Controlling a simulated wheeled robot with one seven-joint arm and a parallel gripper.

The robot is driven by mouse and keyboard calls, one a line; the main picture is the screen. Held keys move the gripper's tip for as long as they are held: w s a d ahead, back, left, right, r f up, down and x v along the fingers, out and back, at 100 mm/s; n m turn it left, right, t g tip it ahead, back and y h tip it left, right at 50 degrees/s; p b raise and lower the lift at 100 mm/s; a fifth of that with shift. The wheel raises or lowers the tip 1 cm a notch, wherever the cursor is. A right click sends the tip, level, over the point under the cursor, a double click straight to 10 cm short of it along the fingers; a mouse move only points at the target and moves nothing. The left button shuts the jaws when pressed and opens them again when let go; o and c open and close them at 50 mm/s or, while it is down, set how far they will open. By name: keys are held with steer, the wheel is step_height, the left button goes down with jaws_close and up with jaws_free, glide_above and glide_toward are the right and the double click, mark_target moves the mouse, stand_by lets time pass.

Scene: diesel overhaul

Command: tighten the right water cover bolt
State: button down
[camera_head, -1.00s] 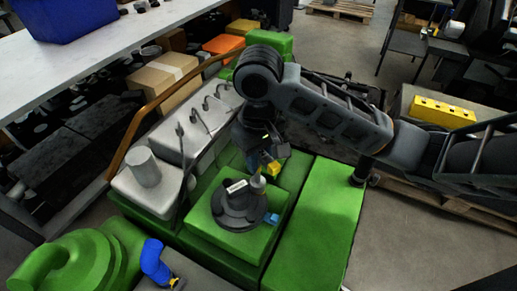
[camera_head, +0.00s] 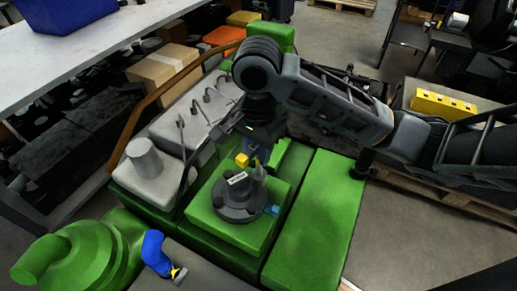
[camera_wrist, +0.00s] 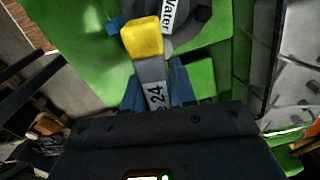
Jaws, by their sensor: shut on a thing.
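The water cover is a dark round flange (camera_head: 240,203) on a green block, with a white label (camera_head: 237,177); in the wrist view the label (camera_wrist: 172,14) reads "Water". A small grey upright piece (camera_head: 259,172) stands at the flange's right rear; I cannot tell if it is the right bolt. My gripper (camera_head: 250,148) is above the flange's rear edge. In the wrist view my gripper (camera_wrist: 157,82) is shut on a grey tool (camera_wrist: 154,88) marked "24" with a yellow end (camera_wrist: 142,38). The yellow end (camera_head: 242,159) is near the label; contact with a bolt cannot be told.
A blue piece (camera_head: 272,210) sits at the flange's right side. A grey cylinder (camera_head: 144,158) stands on the grey casing at left. A flat green block (camera_head: 318,215) lies to the right. A blue-handled tool (camera_head: 155,254) lies at front left.

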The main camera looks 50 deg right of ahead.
steer(key=shift+m, duration=0.6)
steer(key=shift+n, duration=0.3)
